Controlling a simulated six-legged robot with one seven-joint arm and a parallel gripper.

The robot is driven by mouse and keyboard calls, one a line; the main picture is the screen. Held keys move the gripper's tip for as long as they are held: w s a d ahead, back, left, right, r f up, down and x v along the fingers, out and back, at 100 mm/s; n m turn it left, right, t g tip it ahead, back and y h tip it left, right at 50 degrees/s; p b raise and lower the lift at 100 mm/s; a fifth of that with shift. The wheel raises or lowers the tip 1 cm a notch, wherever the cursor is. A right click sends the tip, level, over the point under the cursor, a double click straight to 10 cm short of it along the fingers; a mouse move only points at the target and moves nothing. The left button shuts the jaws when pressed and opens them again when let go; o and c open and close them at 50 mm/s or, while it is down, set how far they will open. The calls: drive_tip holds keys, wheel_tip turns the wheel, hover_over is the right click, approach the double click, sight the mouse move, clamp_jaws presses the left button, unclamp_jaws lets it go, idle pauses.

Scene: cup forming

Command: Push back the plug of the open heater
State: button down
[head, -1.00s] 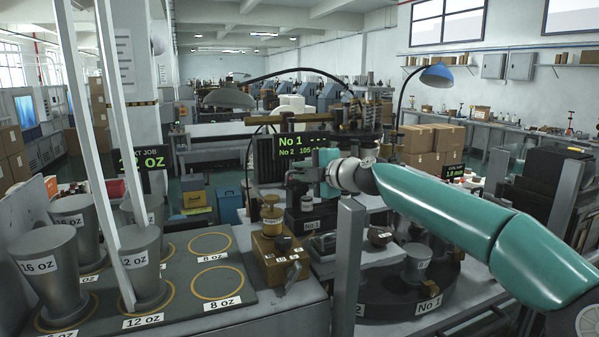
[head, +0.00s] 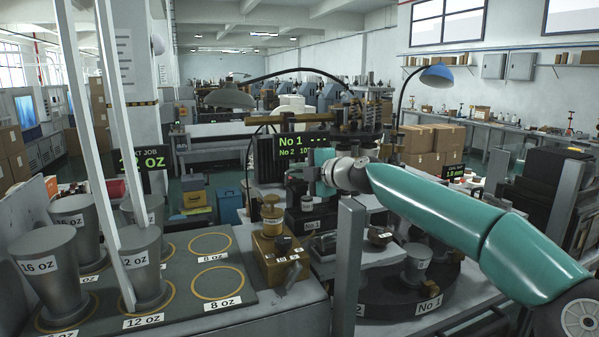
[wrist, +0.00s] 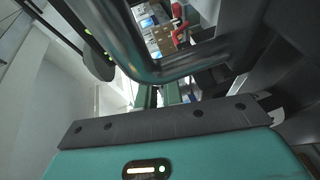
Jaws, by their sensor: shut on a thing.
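My gripper (head: 297,178) is at the end of the teal arm in the head view, beside the dark machine in the middle and above a black block labelled No 1 (head: 309,203). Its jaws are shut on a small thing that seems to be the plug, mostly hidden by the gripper. The status screen (head: 303,146) behind it reads "No 1" with dashes, and a partly covered No 2 figure. The wrist view shows my teal gripper body and a dark looped frame (wrist: 150,65); the jaw contact is unclear there.
A grey post (head: 348,260) stands in front of the arm. A dark turntable (head: 385,300) with a grey cup form (head: 417,258) is below the arm. A brass-coloured box (head: 272,262) and a tray of cup forms (head: 185,318) stand at left.

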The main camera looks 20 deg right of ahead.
drive_tip(key=c, duration=1.8)
unclamp_jaws()
drive_tip(key=shift+s, duration=0.1)
drive_tip(key=v, duration=1.3)
drive_tip(key=shift+s+d, duration=0.15)
drive_tip(key=shift+s, duration=0.1)
drive_tip(key=shift+r, duration=0.1)
